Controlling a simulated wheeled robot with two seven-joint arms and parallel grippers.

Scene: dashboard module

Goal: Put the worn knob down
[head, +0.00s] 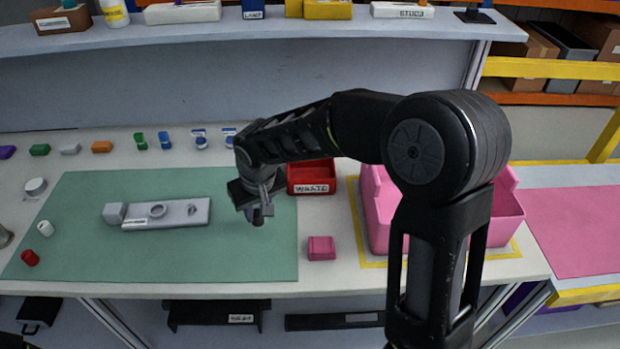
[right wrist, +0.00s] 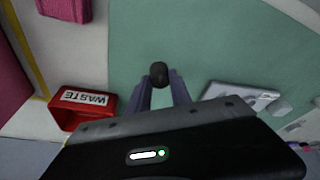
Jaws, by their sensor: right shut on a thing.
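The worn knob (right wrist: 159,72) is a small dark round piece held between the fingertips of my right gripper (right wrist: 160,88) in the right wrist view. In the head view my right gripper (head: 258,210) is above the right part of the green mat (head: 90,257), shut on the dark knob (head: 258,220). The red bin marked WASTE (head: 312,188) stands just right of the gripper, behind the mat's right edge; the right wrist view shows it too (right wrist: 84,99). The grey dashboard module (head: 165,214) lies on the mat, left of the gripper. My left gripper is not in view.
A pink box (head: 321,248) sits right of the mat. A large pink bin (head: 505,215) stands farther right, partly behind my arm. Small coloured parts line the back of the table. A white cylinder (head: 46,228) and a red one (head: 30,258) stand at left. The mat's front right is clear.

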